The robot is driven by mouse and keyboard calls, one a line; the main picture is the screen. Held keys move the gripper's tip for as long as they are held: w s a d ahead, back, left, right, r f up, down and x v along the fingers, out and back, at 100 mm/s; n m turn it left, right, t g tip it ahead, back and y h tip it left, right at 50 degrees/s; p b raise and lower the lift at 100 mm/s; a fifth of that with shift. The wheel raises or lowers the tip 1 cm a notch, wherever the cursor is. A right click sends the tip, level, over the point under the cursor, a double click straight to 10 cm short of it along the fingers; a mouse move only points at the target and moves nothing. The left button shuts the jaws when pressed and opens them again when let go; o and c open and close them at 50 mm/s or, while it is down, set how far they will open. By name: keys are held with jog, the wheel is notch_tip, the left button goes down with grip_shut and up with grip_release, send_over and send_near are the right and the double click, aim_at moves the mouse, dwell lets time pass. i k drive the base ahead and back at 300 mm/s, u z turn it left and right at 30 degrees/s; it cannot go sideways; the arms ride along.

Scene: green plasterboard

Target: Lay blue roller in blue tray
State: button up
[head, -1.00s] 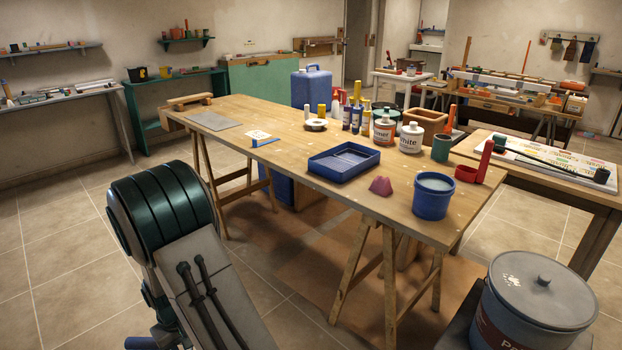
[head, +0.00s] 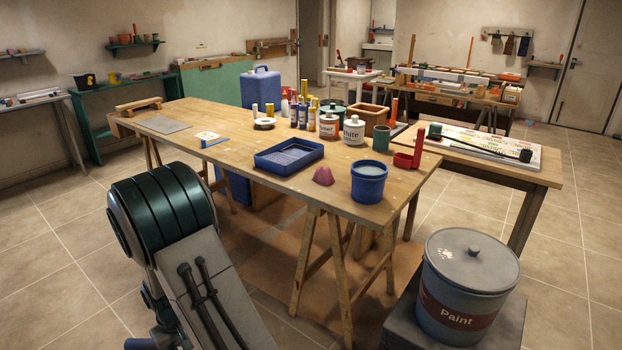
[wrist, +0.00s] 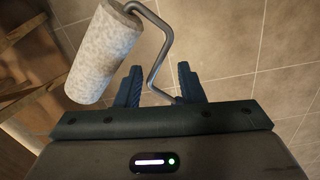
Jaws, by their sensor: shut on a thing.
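The blue tray (head: 306,163) lies on the wooden worktable, near the middle of its front edge in the head view. Its inside looks empty of any roller. In the wrist view my gripper (wrist: 158,72) is shut on the roller. The roller's pale, speckled sleeve (wrist: 104,52) points up and left of the fingers, and its bent grey wire frame (wrist: 164,45) runs down between them. The roller's handle is hidden. My gripper does not show clearly in the head view, so its distance to the tray cannot be told. Tiled floor lies below the roller.
On the worktable (head: 215,130), a pink lump (head: 323,176) and a blue pot (head: 368,182) stand right of the tray. Bottles (head: 354,132) stand behind it. A large paint bucket (head: 465,290) stands front right. The table's left front part is mostly clear.

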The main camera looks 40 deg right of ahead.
aim_at(290, 154)
jog(key=z, duration=1.25)
jog(key=i, duration=0.95)
jog(key=k, duration=0.95)
jog(key=u, duration=1.95)
jog(key=i, duration=1.05)
jog(key=z, duration=1.3)
